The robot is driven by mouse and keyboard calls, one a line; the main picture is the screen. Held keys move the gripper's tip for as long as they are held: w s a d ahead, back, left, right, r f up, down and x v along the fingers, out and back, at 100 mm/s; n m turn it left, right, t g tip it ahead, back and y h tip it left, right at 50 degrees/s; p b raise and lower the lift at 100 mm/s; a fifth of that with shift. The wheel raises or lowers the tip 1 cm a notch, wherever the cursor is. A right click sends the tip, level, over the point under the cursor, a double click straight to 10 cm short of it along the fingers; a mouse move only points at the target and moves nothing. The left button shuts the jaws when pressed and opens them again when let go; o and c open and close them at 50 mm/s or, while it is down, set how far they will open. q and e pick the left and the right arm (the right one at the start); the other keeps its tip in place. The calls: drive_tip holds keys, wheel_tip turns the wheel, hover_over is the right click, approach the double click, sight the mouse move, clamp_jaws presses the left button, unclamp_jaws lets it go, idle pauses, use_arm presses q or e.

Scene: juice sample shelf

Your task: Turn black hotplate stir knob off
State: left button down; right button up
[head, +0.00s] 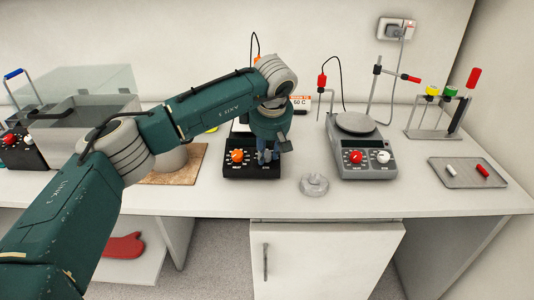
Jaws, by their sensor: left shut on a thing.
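The black hotplate (240,172) stands on the bench left of the middle, with an orange knob (237,156) on the left of its front panel. My left arm reaches in from the left, and my left gripper (268,157) is over the right part of that panel. It is shut on what appears to be the hotplate's right-hand knob, the stir knob; the fingers hide most of it, so its setting cannot be read. The wrist hides much of the hotplate's top. My right gripper is not in view.
A grey hotplate (368,171) with red and white knobs stands to the right. A clear glass dish (314,184) lies between the hotplates near the front edge. A tray (467,180) holds small bars at far right. A water bath (90,110) stands at left.

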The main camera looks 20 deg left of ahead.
use_arm(q)
drive_tip(key=shift+w+a+r, duration=0.15)
drive_tip(key=shift+a+r, duration=0.05)
drive_tip(key=shift+r, duration=0.05)
drive_tip(key=c, duration=1.4)
unclamp_jaws()
drive_tip(key=shift+f, duration=0.15)
drive_tip(key=v, duration=1.2)
